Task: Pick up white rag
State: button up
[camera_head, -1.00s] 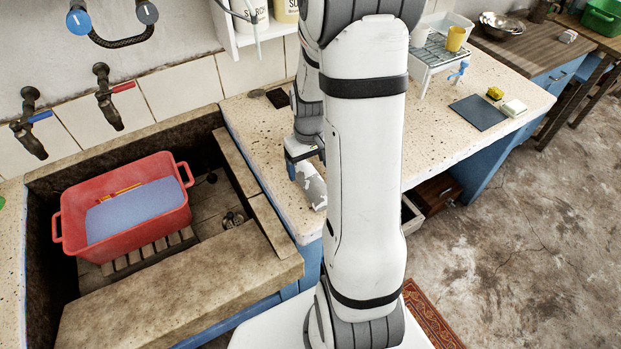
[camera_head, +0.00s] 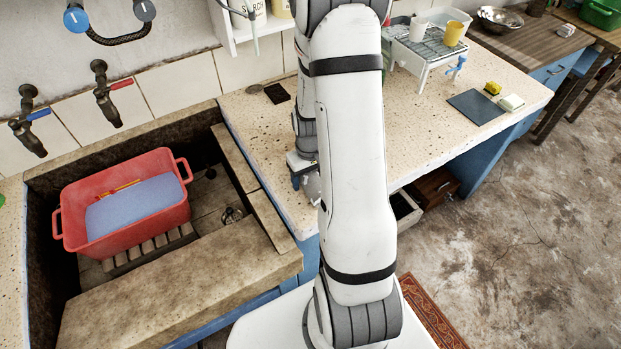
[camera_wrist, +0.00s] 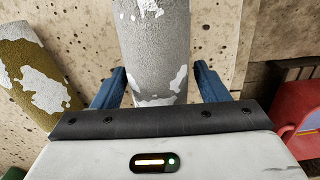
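A rolled, cloth-like thing in grey with white patches, which fits the white rag (camera_wrist: 160,45), lies on the speckled counter in the wrist view. In the head view a small part of the rag (camera_head: 313,187) shows beside my arm, which hides the rest. My gripper (camera_wrist: 160,70) has its two blue fingers apart, one on each side of the rag's near end, with gaps visible between fingers and rag. In the head view my gripper (camera_head: 298,180) is low over the counter near its front edge. Contact with the counter cannot be told.
An olive roll with white patches (camera_wrist: 35,80) lies left of the rag in the wrist view. A red basin (camera_head: 70,218) with bluish contents stands in the stone trough (camera_head: 170,290). A dish rack (camera_head: 430,52) and dark mat (camera_head: 475,107) are further right on the counter.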

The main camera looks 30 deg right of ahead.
jog(key=c, duration=0.9)
